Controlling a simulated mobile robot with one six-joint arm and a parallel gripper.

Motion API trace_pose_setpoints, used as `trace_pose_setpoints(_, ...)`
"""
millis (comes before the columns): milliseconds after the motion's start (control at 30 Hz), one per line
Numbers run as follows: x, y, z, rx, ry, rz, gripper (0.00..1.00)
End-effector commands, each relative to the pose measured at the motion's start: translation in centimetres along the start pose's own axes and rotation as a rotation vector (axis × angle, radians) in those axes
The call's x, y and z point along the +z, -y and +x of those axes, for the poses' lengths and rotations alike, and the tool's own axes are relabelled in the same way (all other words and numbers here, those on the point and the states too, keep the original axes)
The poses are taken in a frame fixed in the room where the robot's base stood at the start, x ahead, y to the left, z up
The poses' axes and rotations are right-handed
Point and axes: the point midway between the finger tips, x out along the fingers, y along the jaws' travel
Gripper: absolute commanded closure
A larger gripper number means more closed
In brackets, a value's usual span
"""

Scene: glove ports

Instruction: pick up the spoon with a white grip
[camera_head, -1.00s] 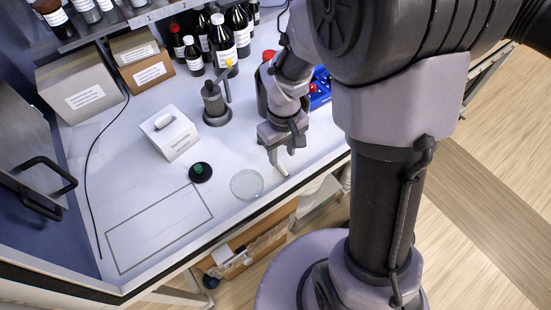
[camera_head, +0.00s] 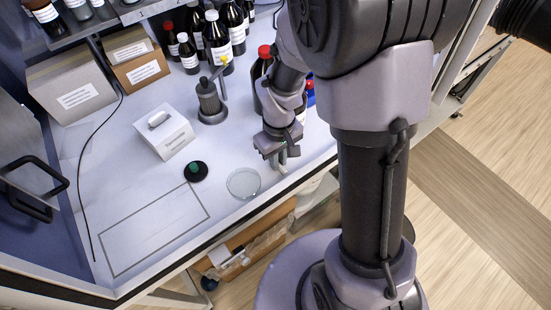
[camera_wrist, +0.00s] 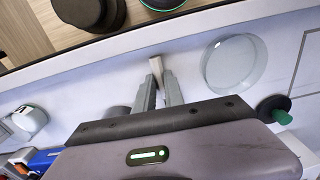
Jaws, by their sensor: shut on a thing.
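My gripper (camera_head: 278,159) is low over the white bench near its front edge, right of a clear glass dish. In the wrist view, my gripper (camera_wrist: 160,80) is shut on a small pale piece, taken as the spoon with a white grip (camera_wrist: 156,66), whose end sticks out between the fingertips. In the head view a pale bit of the spoon (camera_head: 281,169) shows just below the fingers. The rest of it is hidden by the fingers, and its bowl cannot be made out.
The glass dish (camera_head: 243,183) lies just left of my gripper. A black disc with a green knob (camera_head: 195,171), a white box (camera_head: 164,133) and a grey stand (camera_head: 211,104) are farther left. A red-capped brown bottle (camera_head: 262,72) stands close behind my arm.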

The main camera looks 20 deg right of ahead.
Motion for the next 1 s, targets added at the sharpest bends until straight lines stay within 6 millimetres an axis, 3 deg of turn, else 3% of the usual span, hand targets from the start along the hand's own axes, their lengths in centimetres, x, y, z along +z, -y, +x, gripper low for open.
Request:
trace_pose_setpoints(167, -0.1, 0.0, -0.8, 0.001, -0.002, -0.001, 1.0)
trace_pose_setpoints(367, -0.1, 0.0, -4.0, 0.001, -0.003, 0.0, 1.0)
trace_pose_setpoints(700, 8.0, 1.1, -4.4, 0.0, 0.0, 0.002, 1.0)
trace_pose_setpoints(800, 10.7, 1.5, -3.7, 0.003, -0.008, 0.003, 1.0)
trace_pose_setpoints(1000, 12.5, 1.7, -3.4, 0.003, -0.007, 0.0, 1.0)
